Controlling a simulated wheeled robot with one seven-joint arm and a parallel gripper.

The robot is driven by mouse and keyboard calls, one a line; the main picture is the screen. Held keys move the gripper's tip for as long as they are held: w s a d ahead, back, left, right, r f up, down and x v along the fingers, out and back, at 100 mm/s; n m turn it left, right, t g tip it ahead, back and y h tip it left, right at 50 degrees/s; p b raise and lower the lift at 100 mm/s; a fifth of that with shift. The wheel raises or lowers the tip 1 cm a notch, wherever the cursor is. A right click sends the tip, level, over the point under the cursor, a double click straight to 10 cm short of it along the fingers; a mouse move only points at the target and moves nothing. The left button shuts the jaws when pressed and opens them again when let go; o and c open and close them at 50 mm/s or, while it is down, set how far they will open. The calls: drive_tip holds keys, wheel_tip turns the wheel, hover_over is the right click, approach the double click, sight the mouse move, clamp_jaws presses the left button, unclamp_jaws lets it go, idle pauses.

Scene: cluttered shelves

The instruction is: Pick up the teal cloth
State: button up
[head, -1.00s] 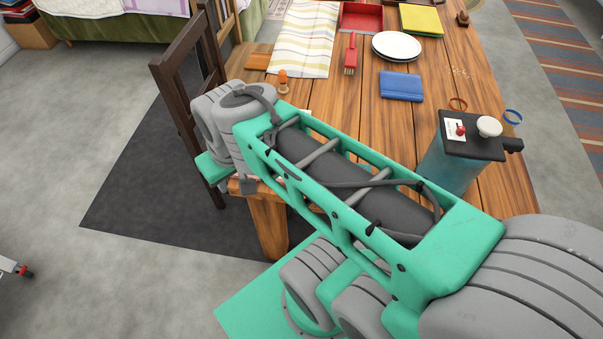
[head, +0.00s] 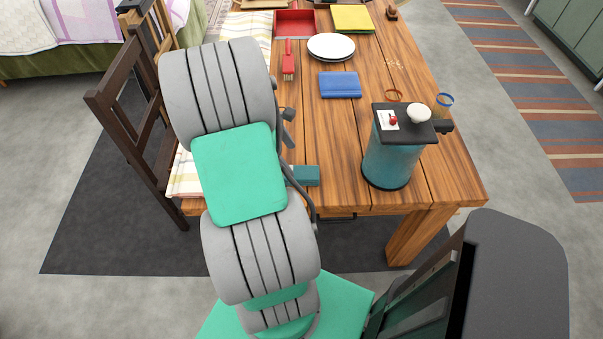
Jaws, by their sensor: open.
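The teal cloth (head: 306,176) appears as a small, dark teal folded block on the wooden table, near its front edge. It lies just right of my arm, and its left side is hidden or cut off by the arm and a cable. My grey and green arm fills the left middle of the head view, in front of the table. My gripper is not visible, so its place relative to the cloth cannot be seen.
A teal grinder-like container (head: 390,160) stands right of the cloth. A blue cloth (head: 340,85), white plates (head: 331,46), a red tray (head: 294,22) and a yellow cloth (head: 352,18) lie farther back. A dark chair (head: 125,105) stands left. A dark grey object (head: 520,280) fills the lower right.

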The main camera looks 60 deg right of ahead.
sight(299, 173)
drive_tip(key=x, duration=0.7)
drive_tip(key=shift+f, duration=0.25)
drive_tip(key=shift+c, duration=0.5)
drive_tip(key=c, duration=1.3)
